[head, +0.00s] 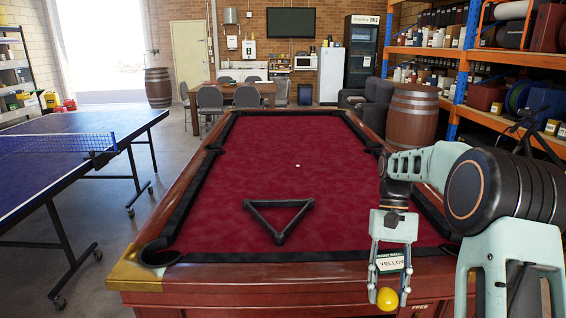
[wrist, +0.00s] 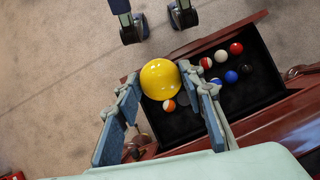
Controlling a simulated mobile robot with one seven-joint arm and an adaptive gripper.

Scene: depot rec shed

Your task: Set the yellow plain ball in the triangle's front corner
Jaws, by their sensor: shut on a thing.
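The yellow ball (head: 387,298) is held between the fingertips of my gripper (head: 388,290), in front of the pool table's near right edge. In the wrist view the yellow ball (wrist: 160,79) shows large between the two fingers, with no stripe on its visible side. The black triangle (head: 279,205) lies flat and empty on the red cloth (head: 275,165), left of my gripper and farther away. Its front corner (head: 279,239) points towards me.
Below my gripper, an open drawer (wrist: 190,126) with a black lining holds several balls, some striped. A card reading "YELLOW" (head: 390,262) shows between my fingers. A table-tennis table (head: 60,160) stands left.

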